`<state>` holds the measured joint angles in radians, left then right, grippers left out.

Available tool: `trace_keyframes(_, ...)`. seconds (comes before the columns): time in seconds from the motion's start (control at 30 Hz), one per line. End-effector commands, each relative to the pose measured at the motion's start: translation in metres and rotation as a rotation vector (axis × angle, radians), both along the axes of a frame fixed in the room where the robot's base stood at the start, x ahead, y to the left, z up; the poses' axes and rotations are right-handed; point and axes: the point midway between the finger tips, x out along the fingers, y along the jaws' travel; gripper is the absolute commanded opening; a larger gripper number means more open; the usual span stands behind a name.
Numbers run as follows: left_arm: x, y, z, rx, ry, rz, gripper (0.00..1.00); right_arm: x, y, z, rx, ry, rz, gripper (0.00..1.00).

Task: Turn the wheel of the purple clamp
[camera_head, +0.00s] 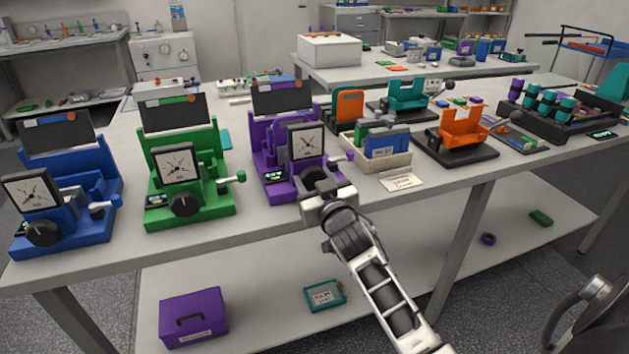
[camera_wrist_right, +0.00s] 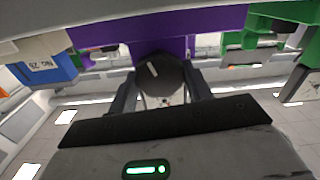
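The purple clamp (camera_head: 277,160) stands on the front of the table, with a white dial gauge and a dark panel above. Its black wheel (camera_head: 313,178) faces the table's front edge, partly covered by my right gripper (camera_head: 318,190). In the right wrist view the wheel (camera_wrist_right: 158,76), with a white mark, lies between the two fingers of my right gripper (camera_wrist_right: 160,88), under the purple body (camera_wrist_right: 120,27). The fingers are apart, one on each side of the wheel; I cannot tell whether they touch it. My left gripper is not in view.
A green clamp (camera_head: 190,170) and a blue clamp (camera_head: 65,190) stand to the left. A cream bin (camera_head: 392,162) with blue and grey things and a paper card (camera_head: 401,182) are close on the right. An orange clamp (camera_head: 460,130) stands farther right.

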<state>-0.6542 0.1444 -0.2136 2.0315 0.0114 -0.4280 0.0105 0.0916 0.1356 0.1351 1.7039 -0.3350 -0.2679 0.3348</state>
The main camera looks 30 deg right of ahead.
Motion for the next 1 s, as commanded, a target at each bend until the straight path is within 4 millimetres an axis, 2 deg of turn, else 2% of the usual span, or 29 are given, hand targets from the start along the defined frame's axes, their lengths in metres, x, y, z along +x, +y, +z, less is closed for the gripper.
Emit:
trace_keyframes(0.2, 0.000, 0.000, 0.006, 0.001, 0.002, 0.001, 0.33, 0.000, 0.000, 0.002, -0.054, 0.015, 0.000, 0.27)
trace_keyframes(0.43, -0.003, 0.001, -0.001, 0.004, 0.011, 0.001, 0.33, 0.000, 0.000, 0.000, -0.069, 0.017, 0.000, 0.27)
trace_keyframes(0.47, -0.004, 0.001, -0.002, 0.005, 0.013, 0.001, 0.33, 0.000, 0.000, 0.000, -0.068, 0.016, 0.000, 0.52)
trace_keyframes(0.53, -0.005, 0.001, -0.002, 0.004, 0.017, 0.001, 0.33, 0.000, 0.000, 0.000, -0.068, 0.016, 0.000, 0.71)
trace_keyframes(0.87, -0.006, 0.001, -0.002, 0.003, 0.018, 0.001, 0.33, -0.002, 0.001, -0.001, -0.068, 0.017, 0.000, 0.71)
trace_keyframes(1.0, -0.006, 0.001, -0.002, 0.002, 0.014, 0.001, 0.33, -0.017, 0.004, -0.002, -0.067, 0.018, 0.000, 0.71)
